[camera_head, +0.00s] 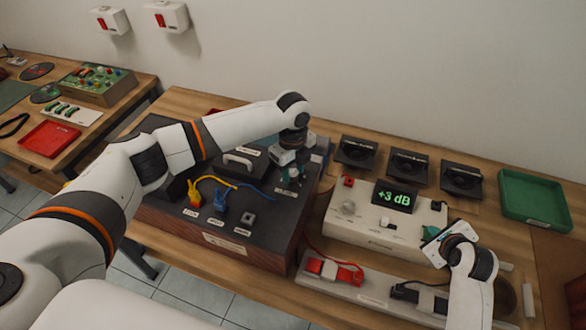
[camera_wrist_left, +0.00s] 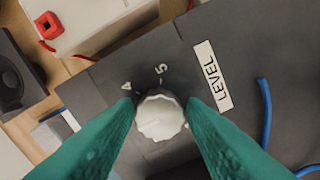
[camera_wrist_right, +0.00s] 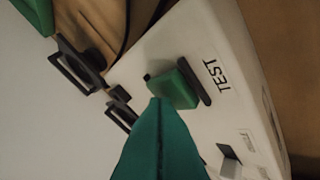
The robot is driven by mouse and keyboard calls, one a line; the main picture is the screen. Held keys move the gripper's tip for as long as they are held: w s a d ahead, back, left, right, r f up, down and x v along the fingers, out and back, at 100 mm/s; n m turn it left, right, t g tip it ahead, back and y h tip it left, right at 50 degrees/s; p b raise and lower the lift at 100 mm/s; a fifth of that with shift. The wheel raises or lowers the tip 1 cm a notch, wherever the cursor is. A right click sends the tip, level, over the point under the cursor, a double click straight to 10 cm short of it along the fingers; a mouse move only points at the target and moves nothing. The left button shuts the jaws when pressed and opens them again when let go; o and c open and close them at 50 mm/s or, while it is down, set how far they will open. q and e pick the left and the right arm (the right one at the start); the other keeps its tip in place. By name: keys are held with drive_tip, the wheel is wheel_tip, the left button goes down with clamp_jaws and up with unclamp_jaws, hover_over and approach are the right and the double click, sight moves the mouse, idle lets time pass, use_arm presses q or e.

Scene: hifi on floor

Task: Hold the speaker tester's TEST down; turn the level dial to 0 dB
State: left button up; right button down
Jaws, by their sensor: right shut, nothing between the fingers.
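The level dial (camera_wrist_left: 159,116) is a white round knob beside the LEVEL label (camera_wrist_left: 212,75), with 4 and 5 marked near it. In the head view that gripper (camera_head: 288,168) hides the dial. The speaker tester (camera_head: 375,232) is a cream box whose display (camera_head: 395,197) reads +3 dB. Its green TEST key (camera_wrist_right: 173,88) is beside the TEST label (camera_wrist_right: 217,75). My right gripper (camera_wrist_right: 159,101) is shut, empty, its tip at the key's edge. I cannot tell whether the key is down.
Yellow and blue plugs (camera_head: 220,210) with cables sit on the dark hi-fi box (camera_head: 225,240). Several black speakers (camera_head: 408,168) stand behind the tester. A green tray (camera_head: 505,208) is at the right. A strip with a red plug (camera_head: 335,270) lies in front.

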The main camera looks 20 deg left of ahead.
use_arm(q)
drive_tip(key=c, duration=0.6)
drive_tip(key=n, duration=0.6)
drive_tip(key=shift+n, duration=0.3)
drive_tip(key=n, duration=1.1)
drive_tip(key=shift+r, duration=0.1)
drive_tip(key=shift+w, duration=0.1)
drive_tip(key=o, duration=1)
